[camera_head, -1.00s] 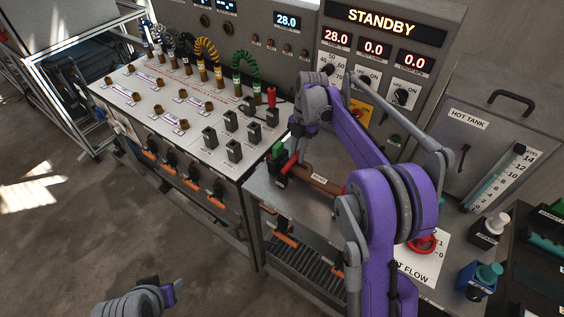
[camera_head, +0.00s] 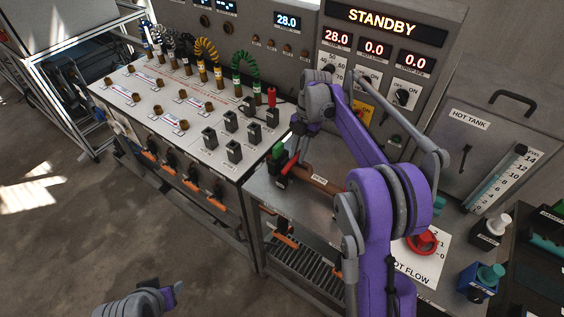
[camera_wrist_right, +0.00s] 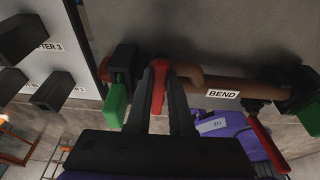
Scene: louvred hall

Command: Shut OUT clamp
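A clamp with a red lever (camera_wrist_right: 160,72) and a black and green block (camera_wrist_right: 117,84) sits at the left end of a brown pipe (camera_wrist_right: 240,84) marked BEND. In the head view the green block (camera_head: 278,150) and red lever (camera_head: 289,164) show at the left of the bench. No OUT label is readable. My right gripper (camera_wrist_right: 160,88) has a finger on each side of the lever, seemingly touching it; the fingers hide its lower part. My left gripper (camera_head: 165,290) is low in the head view, away from the bench; its finger gap is unclear.
A second red lever (camera_wrist_right: 266,136) is at the pipe's right end. Black adapter blocks (camera_head: 234,150) stand on the white panel to the left. A red valve handle (camera_head: 423,243) is at the right. The display (camera_head: 384,24) reads STANDBY.

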